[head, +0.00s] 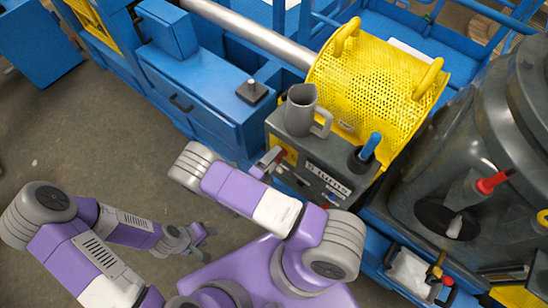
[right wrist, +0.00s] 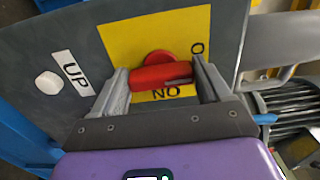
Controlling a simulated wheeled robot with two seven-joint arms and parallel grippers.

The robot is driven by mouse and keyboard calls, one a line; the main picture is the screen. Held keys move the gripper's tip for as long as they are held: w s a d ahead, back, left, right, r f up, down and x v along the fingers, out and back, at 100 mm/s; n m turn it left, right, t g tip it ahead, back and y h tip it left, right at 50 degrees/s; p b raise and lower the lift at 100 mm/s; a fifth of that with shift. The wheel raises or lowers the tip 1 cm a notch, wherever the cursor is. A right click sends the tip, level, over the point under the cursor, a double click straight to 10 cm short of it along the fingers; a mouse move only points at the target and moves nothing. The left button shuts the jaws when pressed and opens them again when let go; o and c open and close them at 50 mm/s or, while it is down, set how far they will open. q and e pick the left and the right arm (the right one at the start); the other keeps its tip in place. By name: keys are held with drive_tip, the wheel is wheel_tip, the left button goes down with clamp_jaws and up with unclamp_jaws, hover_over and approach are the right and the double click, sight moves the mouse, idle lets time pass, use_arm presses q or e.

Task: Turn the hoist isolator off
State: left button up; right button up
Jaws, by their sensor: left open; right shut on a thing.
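The hoist isolator is a red handle (right wrist: 162,76) on a yellow plate (right wrist: 125,42) in the right wrist view. Its bar lies roughly across the picture, between my fingers. The plate's printing reads upside down as "ON" below the handle, with an "O" to the right. My right gripper (right wrist: 165,88) is shut on the handle. In the head view my right gripper (head: 268,161) is at the grey control box (head: 325,178), with the red handle partly hidden. My left gripper (head: 204,237) is open and empty, low over the floor, apart from the box.
A dark rounded housing (head: 470,130) is at right. Floor at left (head: 75,140) is clear.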

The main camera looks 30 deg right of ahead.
drive_tip(key=shift+d+r, duration=0.1)
drive_tip(key=o, duration=1)
drive_tip(key=v, duration=0.7)
drive_tip(key=shift+a+b, duration=0.25)
drive_tip(key=shift+b, duration=0.1)
drive_tip(key=shift+s, duration=0.1)
